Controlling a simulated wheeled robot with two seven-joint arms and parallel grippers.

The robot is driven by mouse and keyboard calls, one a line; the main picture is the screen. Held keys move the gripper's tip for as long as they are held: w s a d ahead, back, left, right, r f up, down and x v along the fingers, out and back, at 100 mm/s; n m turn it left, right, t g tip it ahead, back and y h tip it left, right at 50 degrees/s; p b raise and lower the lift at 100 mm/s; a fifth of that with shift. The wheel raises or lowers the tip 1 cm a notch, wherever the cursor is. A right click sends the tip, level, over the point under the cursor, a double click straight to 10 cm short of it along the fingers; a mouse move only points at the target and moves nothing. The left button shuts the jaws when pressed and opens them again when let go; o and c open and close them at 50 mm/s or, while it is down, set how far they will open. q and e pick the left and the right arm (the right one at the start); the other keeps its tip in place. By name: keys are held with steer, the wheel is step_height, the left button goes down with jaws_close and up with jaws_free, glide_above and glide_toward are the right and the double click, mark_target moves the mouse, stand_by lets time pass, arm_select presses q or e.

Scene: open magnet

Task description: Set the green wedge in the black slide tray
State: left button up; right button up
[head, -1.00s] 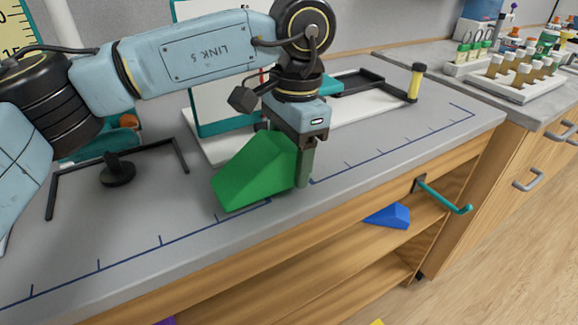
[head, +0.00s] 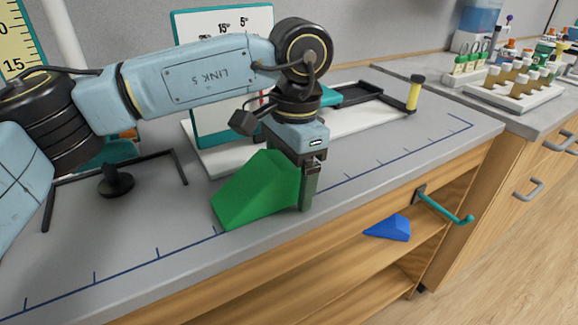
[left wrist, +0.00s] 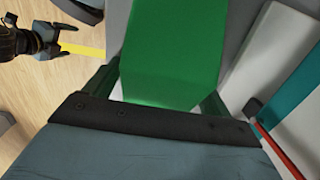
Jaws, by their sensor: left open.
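The green wedge (head: 258,190) stands near the front edge of the grey bench top, over the blue ruled line. My left gripper (head: 306,188) points down at the wedge's right end. It is open, with the wedge between its fingers in the left wrist view (left wrist: 172,50); contact with the fingers cannot be told. The black slide tray (head: 370,92) seems to be the dark frame on a white base at the back right. A dark jaw-like part (left wrist: 42,42) at the upper left of the left wrist view may be my right gripper; its state is unclear.
A white and teal board (head: 222,100) stands behind the wedge. A yellow post (head: 413,95) rises by the tray. A black frame (head: 182,165) and black knob (head: 116,182) are at left. A blue wedge (head: 390,228) lies on the shelf below. The front right bench top is clear.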

arm_select(q)
steer(key=shift+r, duration=0.2)
steer(key=r+p, duration=0.1)
steer(key=r, duration=0.2)
steer(key=r+p, duration=0.1)
steer(key=r, duration=0.3)
steer(key=r+p, duration=0.1)
steer(key=r, duration=0.2)
steer(key=shift+w+d+r, duration=0.25)
steer(key=shift+d, duration=0.15)
steer(key=shift+r+p, duration=0.3)
steer(key=shift+r, duration=0.4)
arm_select(e)
steer(key=d+f, duration=0.3)
steer(key=f, duration=0.5)
steer(key=shift+s+d+f+g+h, duration=0.2)
steer(key=shift+d+f+g+h, duration=0.1)
steer(key=shift+f, duration=0.1)
